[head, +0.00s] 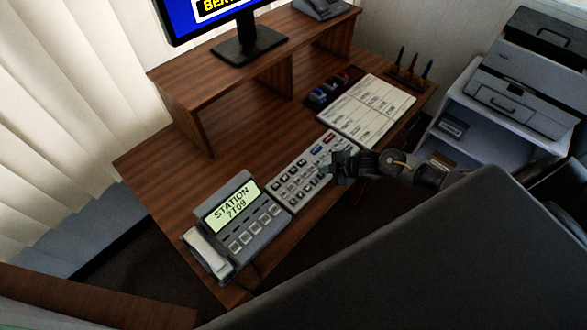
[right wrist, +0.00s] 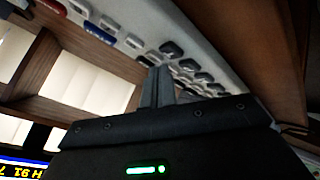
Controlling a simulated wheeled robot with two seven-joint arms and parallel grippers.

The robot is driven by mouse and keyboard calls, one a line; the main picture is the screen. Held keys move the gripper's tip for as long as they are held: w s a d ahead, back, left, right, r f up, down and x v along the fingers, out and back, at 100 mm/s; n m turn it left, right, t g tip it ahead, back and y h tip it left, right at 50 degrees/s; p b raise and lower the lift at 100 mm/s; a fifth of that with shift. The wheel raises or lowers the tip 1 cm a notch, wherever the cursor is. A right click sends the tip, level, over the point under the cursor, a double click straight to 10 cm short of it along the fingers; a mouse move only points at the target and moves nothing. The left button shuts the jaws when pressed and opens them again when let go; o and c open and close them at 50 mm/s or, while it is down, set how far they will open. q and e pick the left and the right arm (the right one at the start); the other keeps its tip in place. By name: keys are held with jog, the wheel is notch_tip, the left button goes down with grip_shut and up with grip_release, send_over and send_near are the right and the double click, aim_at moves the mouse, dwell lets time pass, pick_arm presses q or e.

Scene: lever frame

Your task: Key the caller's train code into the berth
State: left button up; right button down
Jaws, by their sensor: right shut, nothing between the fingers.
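A grey desk phone (head: 237,228) stands at the near left of the desk, and its lit screen (head: 231,203) reads "STATION 7T09". A pale keypad panel (head: 290,176) with dark keys and a few red and blue ones lies to its right. My right gripper (head: 340,165) is shut and empty at the panel's right edge, over or beside the keys; I cannot tell if it touches one. In the right wrist view the shut fingertips (right wrist: 158,78) show close to dark keys (right wrist: 172,48). A monitor (head: 215,12) shows cut-off text, "BER...". My left gripper is not in view.
A paper sheet with a written table (head: 366,110) lies right of the panel. Stamps (head: 330,88) and a pen holder (head: 408,77) stand behind it. A raised wooden shelf (head: 255,58) crosses the back. A printer (head: 520,95) stands at the right. Bare desk (head: 165,160) is at the left.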

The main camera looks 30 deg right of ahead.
jog(key=shift+f, duration=0.15)
jog(key=shift+f+b, duration=0.25)
jog(key=shift+b, duration=0.05)
jog(key=shift+f, duration=0.4)
dwell(0.6)
jog(key=shift+r, duration=0.15)
jog(key=shift+r+p, duration=0.55)
jog(key=shift+r, duration=0.15)
